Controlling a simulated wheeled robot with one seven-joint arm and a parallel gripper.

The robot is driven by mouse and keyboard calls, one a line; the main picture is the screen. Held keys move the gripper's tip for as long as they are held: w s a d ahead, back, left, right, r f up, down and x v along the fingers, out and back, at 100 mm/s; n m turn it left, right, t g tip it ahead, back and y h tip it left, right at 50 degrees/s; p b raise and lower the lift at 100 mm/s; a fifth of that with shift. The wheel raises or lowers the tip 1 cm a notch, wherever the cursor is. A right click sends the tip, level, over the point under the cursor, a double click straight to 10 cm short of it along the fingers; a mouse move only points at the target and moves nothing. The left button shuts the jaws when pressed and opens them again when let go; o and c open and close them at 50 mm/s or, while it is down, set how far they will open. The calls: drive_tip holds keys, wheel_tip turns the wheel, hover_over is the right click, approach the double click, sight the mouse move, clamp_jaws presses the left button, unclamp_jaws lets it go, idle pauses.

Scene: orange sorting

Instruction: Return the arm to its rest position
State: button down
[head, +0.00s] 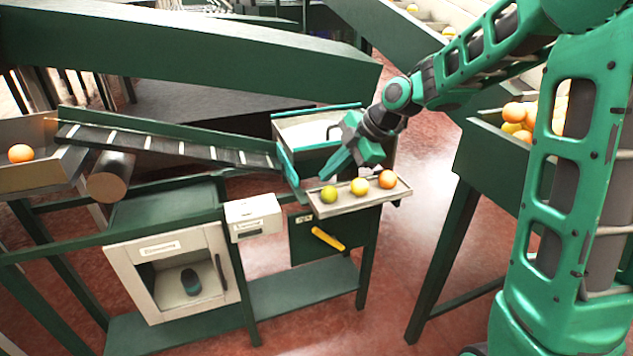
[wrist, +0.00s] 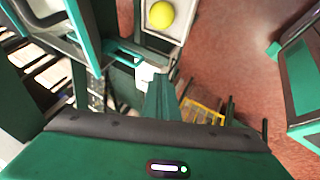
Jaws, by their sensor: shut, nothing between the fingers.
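My green arm reaches in from the upper right in the head view. My gripper (head: 328,172) points down and left, just above the left end of a small tray (head: 325,211). Its fingers are together with nothing between them; they also show shut in the wrist view (wrist: 160,82). In the wrist view a yellow fruit (wrist: 160,15) lies on the tray beyond the fingers.
A conveyor (head: 165,143) runs left of my gripper, with an orange (head: 20,153) at its far left end. A bin (head: 300,130) stands behind the gripper. A cabinet (head: 165,245) stands below left. A crate of oranges (head: 490,118) is at right. Open floor (head: 440,180) lies between.

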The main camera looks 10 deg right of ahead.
drive_tip(key=s+d+r+m+g+h, duration=0.1)
drive_tip(key=s+d+m+h, duration=0.3)
drive_tip(key=s+d+m, duration=1.05)
drive_tip(key=s+d+f+m+g+h, duration=0.1)
drive_tip(key=s+d+m, duration=0.2)
drive_tip(key=s+m, duration=0.3)
drive_tip(key=s+d+f+m+g+h, duration=0.1)
drive_tip(key=s+d+m, duration=0.3)
drive_tip(key=s, duration=1.1)
drive_tip(key=shift+s+f+m+g, duration=0.25)
drive_tip(key=shift+s+m+g, duration=0.2)
drive_tip(key=shift+m, duration=0.8)
drive_tip(key=shift+w, duration=0.15)
drive_tip(key=shift+w+f, duration=0.25)
drive_tip(key=shift+w, duration=0.3)
